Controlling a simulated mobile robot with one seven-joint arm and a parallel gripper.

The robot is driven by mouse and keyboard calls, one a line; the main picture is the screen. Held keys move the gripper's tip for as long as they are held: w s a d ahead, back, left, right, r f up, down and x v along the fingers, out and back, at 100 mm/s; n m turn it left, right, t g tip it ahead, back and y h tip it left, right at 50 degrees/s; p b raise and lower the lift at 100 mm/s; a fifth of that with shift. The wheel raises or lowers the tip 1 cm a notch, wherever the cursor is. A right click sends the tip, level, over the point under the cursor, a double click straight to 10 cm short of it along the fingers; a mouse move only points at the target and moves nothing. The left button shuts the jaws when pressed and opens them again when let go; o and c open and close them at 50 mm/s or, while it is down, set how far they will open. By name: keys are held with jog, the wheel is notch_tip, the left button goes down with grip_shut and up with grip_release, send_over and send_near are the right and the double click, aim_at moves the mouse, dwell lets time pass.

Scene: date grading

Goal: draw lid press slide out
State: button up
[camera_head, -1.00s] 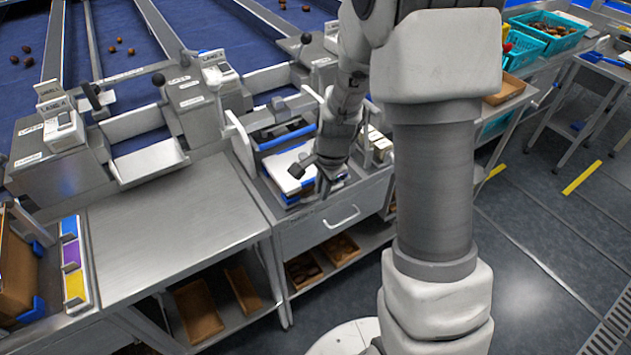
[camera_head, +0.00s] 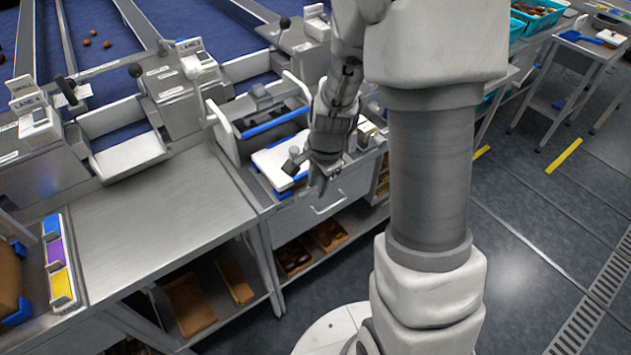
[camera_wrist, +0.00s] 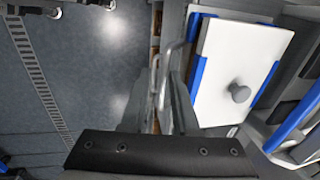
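A white board-like lid (camera_head: 270,165) with blue edges lies on the right-hand steel counter, in front of a metal press-like frame (camera_head: 222,132). In the wrist view the lid (camera_wrist: 220,60) shows a round grey knob (camera_wrist: 240,93) and blue side strips. Below the counter is a grey drawer (camera_head: 290,222) with a bar handle (camera_head: 328,204); it looks shut. The handle (camera_wrist: 158,75) also shows in the wrist view, left of the lid. My gripper (camera_head: 321,184) points down by the counter's front edge, above the handle and right of the lid.
A bare steel counter (camera_head: 160,220) lies to the left, with a blue, purple and yellow strip holder (camera_head: 58,260). Brown trays (camera_head: 188,305) sit on the shelf below. Open floor (camera_head: 530,240) is at the right.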

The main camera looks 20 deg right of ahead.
jog(key=shift+r, duration=0.5)
jog(key=s+d+r+p, duration=0.1)
jog(key=s+r+p, duration=0.2)
jog(key=r, duration=1.3)
jog(key=s+a+r+n+t, duration=0.3)
jog(key=s+r+n, duration=0.6)
jog(key=s+n, duration=0.5)
jog(key=shift+r+t+h, duration=0.25)
jog(key=shift+t+h, duration=0.05)
jog(key=shift+d, duration=0.1)
